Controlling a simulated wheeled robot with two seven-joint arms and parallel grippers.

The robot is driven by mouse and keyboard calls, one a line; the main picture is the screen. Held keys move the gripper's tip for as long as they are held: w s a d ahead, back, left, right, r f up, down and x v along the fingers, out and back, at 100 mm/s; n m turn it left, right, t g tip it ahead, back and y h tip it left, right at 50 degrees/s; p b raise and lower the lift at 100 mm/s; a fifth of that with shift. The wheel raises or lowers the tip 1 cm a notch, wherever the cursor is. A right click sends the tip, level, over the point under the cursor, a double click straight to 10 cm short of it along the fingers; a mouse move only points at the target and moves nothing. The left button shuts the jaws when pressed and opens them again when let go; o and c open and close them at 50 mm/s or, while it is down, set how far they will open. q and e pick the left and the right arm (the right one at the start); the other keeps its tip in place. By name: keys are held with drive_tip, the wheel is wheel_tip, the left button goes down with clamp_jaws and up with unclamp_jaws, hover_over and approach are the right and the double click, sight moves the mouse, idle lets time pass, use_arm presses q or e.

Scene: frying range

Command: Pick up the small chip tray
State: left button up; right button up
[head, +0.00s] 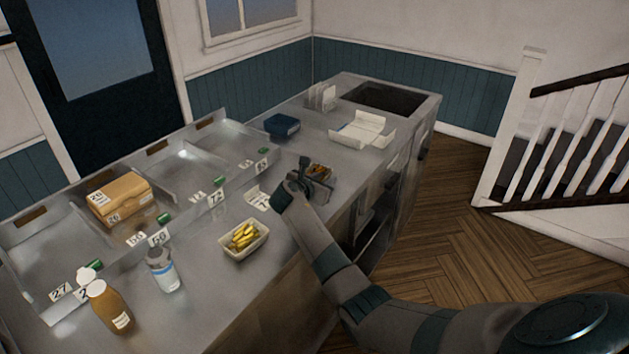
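A small pale tray of yellow chips (243,240) sits on the steel counter, left of my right forearm. A second small container with brownish contents (319,171) lies farther back, partly hidden by my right gripper. My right gripper (313,177) is over the counter's right part, beside this second container. Its two fingers look spread apart, with nothing clearly held between them. I cannot tell whether a finger touches the container. My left gripper is not in view.
A sauce bottle (110,307) and a grey-white bottle (161,270) stand at front left. A brown box (120,197) sits in the partitioned bins. A dark blue container (282,126) and an open white carton (363,130) stand farther back, before a dark sunken basin (386,97).

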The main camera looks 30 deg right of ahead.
drive_tip(key=shift+c, duration=0.7)
clamp_jaws()
idle(0.9)
